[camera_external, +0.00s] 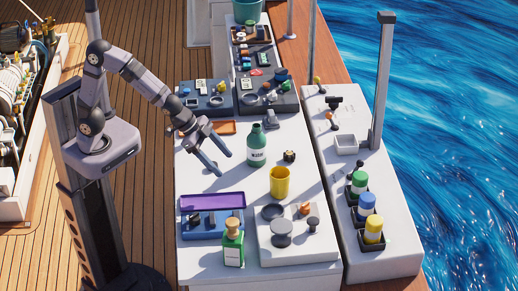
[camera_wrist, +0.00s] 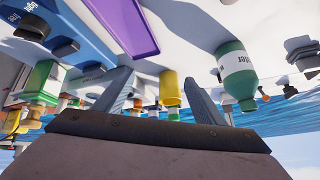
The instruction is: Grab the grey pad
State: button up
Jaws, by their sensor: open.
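My gripper (camera_external: 224,164) is open and empty above the white table, left of the green bottle. Its two fingers also show spread apart in the wrist view (camera_wrist: 158,92). I cannot tell for sure which item is the grey pad. A grey disc-topped piece (camera_external: 281,229) stands on the white tray at the front right of the table, well away from my gripper. A small grey item (camera_external: 271,121) sits behind the green bottle.
A green bottle (camera_external: 256,146) and a yellow cup (camera_external: 279,183) stand right of my gripper. A purple tray (camera_external: 212,201), a blue holder (camera_external: 203,231) and a green-labelled bottle (camera_external: 233,246) are in front. Dark trays (camera_external: 190,112) with small parts are behind.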

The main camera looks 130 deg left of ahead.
jog(key=w+a+r+n+t+y, duration=0.1)
jog(key=w+a+r+y, duration=0.15)
jog(key=a, duration=0.55)
jog(key=w+a+r+n+t+y, duration=0.15)
jog(key=a+r, duration=0.25)
jog(key=a, duration=0.5)
jog(key=n+y+b, duration=0.2)
jog(key=y+b, duration=0.1)
send_over(268, 117)
jog(key=w+d, duration=0.3)
jog(key=d, duration=0.2)
notch_tip(268, 117, down, 7)
jog(key=s+f, duration=0.2)
jog(key=s+f+n+b, duration=0.1)
jog(key=s+f, duration=0.1)
jog(key=f, duration=0.1)
jog(key=s+a+f+n, duration=0.1)
jog(key=s+f, duration=0.1)
jog(key=s, duration=0.1)
jog(key=shift+f, duration=0.3)
jog(key=shift+p+x, duration=0.95)
jog(key=shift+x, duration=2.75)
jog(key=shift+w+d, duration=0.1)
jog(key=shift+w, duration=0.05)
jog(key=shift+c, duration=0.6)
jog(key=c, duration=0.9)
